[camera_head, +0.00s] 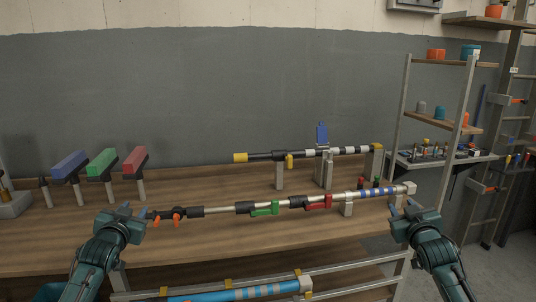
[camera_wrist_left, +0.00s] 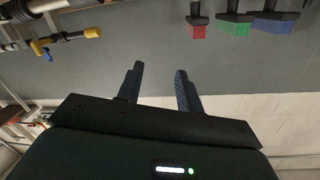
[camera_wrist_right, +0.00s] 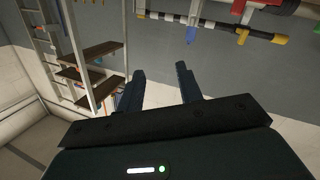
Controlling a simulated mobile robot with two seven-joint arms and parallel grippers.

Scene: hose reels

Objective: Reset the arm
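My left gripper (camera_head: 128,211) is at the left front of the wooden bench. In the left wrist view its two fingers (camera_wrist_left: 160,88) stand apart with nothing between them. My right gripper (camera_head: 407,207) is at the bench's right end, just in front of the near rod's end. In the right wrist view its fingers (camera_wrist_right: 160,85) are also apart and empty. The near rod (camera_head: 280,204) carries a green handle (camera_head: 265,209) and a red handle (camera_head: 318,202). A farther rod (camera_head: 310,153) with a yellow end and an upright blue lever (camera_head: 322,134) rests on posts.
A shelf rack (camera_head: 440,63) with cups is at the right. A blue tube (camera_head: 235,294) lies below the bench front.

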